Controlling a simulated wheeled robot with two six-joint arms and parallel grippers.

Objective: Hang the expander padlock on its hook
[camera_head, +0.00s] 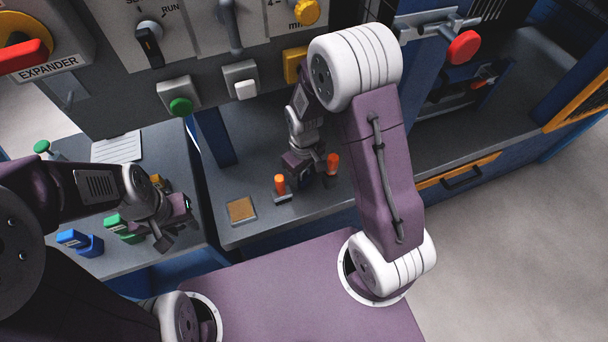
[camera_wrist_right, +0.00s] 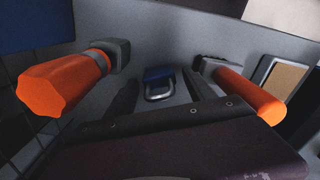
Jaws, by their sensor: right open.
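The padlock (camera_wrist_right: 157,74) has a blue body and a silver shackle. It lies on the grey bench surface in the right wrist view, ahead of and between my right fingers. In the head view I cannot make it out near my right gripper (camera_head: 309,174). My right gripper (camera_wrist_right: 162,92) is open, with nothing visibly held. My left gripper (camera_head: 176,228) hangs over the left bench by the green-handled item; its finger opening is unclear. A red-handled switch (camera_head: 22,55) labelled EXPANDER is at upper left. A small grey fitting below it (camera_head: 68,97) may be the hook.
Orange-handled pieces (camera_head: 280,184) and (camera_head: 333,163) stand on either side of my right gripper. A tan square pad (camera_head: 241,209) lies left of them. Blue (camera_head: 73,239) and green (camera_head: 116,224) items stand on the left bench. The control panel (camera_head: 118,115) rises behind.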

